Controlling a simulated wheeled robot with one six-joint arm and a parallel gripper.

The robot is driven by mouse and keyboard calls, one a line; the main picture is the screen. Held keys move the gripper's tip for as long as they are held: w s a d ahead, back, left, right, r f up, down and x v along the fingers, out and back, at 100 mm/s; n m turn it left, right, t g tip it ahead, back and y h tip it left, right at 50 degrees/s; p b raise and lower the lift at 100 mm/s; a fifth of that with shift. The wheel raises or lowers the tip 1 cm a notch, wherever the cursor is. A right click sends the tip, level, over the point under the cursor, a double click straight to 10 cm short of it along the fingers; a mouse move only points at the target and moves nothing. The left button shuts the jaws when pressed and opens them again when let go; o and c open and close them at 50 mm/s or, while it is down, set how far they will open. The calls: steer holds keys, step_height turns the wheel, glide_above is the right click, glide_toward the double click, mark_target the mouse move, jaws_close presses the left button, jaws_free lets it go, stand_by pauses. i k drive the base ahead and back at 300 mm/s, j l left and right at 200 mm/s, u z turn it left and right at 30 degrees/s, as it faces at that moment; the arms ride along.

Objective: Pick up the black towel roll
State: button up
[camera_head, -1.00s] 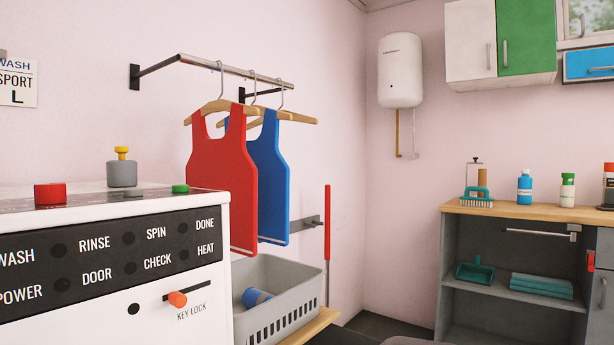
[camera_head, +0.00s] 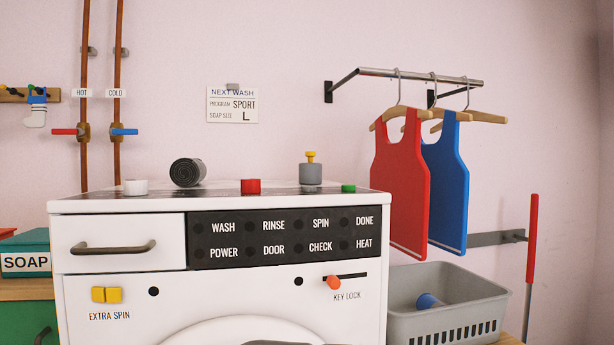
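The black towel roll (camera_head: 187,172) lies on its side on top of the white washing machine (camera_head: 120,207), toward the back left of the top. Its spiral end faces me. It stands apart from the white knob (camera_head: 135,187) to its left and the red button (camera_head: 250,186) to its right. My gripper is not in view.
A grey cylinder with a yellow top (camera_head: 311,172) and a green button (camera_head: 348,188) are on the machine's right. Red and blue vests hang from a rail (camera_head: 420,75) above a grey basket (camera_head: 445,315). A soap box (camera_head: 27,258) stands left. Pipes with valves run up the wall.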

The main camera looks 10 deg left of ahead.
mark_target(184, 171)
steer(key=u, duration=1.05)
